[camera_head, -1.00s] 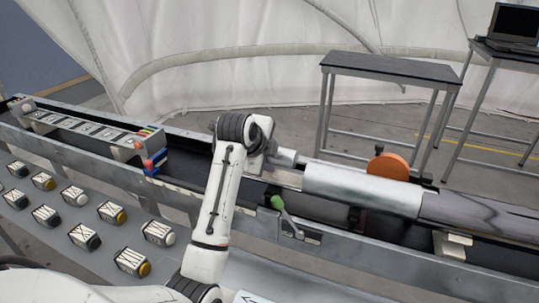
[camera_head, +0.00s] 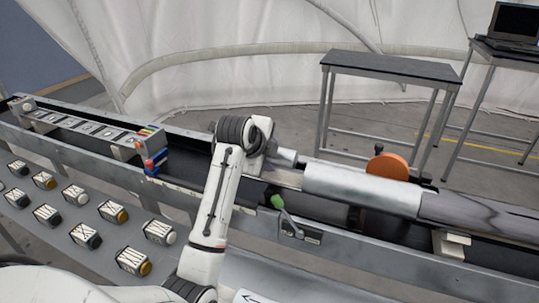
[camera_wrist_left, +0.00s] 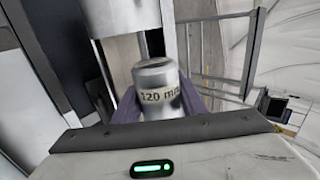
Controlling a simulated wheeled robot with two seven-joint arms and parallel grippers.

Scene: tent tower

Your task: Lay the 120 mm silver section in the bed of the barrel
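The silver section (camera_wrist_left: 158,90), labelled "120 mm", sits upright in the left wrist view between the two purple-grey fingers of my left gripper (camera_wrist_left: 160,105). The fingers flank it closely on both sides and appear shut on it. In the head view my left gripper is mostly hidden behind my arm's wrist, at the barrel line. The barrel shows there as a wide silver sleeve (camera_head: 362,190) and a darker tube (camera_head: 475,214) to the right. Whether the section touches the bed cannot be told. My right gripper is not in view.
A green-handled lever (camera_head: 278,203) stands on the front rail beside my arm. An orange disc (camera_head: 387,166) is behind the sleeve. Several labelled blocks (camera_head: 160,231) lie on the front shelf at left. A rack (camera_head: 90,128) with coloured pieces is at far left. An empty table (camera_head: 390,66) stands behind.

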